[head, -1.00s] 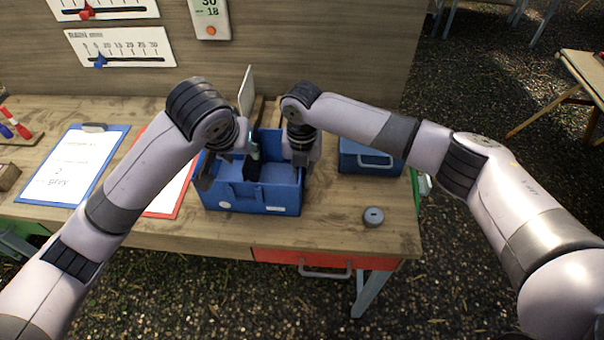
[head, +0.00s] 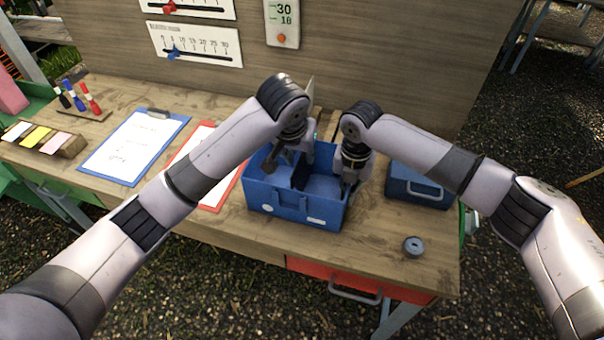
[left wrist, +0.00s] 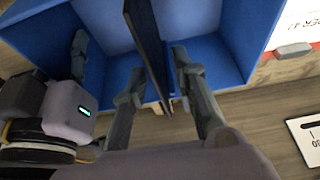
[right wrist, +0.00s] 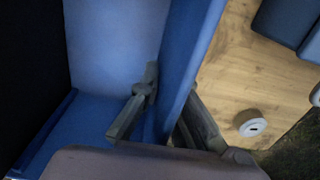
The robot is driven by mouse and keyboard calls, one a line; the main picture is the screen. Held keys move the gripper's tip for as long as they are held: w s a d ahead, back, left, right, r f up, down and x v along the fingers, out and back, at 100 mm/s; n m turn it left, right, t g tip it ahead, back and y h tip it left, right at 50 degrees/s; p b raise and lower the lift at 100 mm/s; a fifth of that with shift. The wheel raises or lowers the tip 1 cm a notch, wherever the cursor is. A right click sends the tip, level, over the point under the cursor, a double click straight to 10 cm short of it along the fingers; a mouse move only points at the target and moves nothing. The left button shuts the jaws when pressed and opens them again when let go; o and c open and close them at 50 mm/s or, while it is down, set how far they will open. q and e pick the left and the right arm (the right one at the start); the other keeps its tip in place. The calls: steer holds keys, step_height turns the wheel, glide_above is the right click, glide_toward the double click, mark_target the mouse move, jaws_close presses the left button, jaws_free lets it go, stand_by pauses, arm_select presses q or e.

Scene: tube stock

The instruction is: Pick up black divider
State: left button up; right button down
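The black divider (left wrist: 148,40) stands upright across the inside of the blue box (head: 283,205), which is on the bench. It also shows as a small dark piece in the head view (head: 302,172). My left gripper (left wrist: 156,68) is down at the box, with one finger on each side of the divider. Gaps seem to show between the fingers and the divider. My right gripper (right wrist: 170,95) is at the box's right wall, one finger inside and one outside, and looks closed on it. The outer finger is partly hidden by the wall.
A blue case (head: 420,188) and a grey disc (head: 413,246) lie right of the box. A red clipboard (head: 205,165) and a blue clipboard (head: 135,148) lie left of it. A wooden panel (head: 390,60) rises behind the bench. Bare bench lies around the disc.

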mark_target(303, 163)
arm_select(q)
steer(key=shift+x, duration=2.55)
steer(key=shift+s+d+f, duration=0.1)
steer(key=shift+s+f, duration=0.05)
steer(key=shift+f, duration=0.1)
jaws_close()
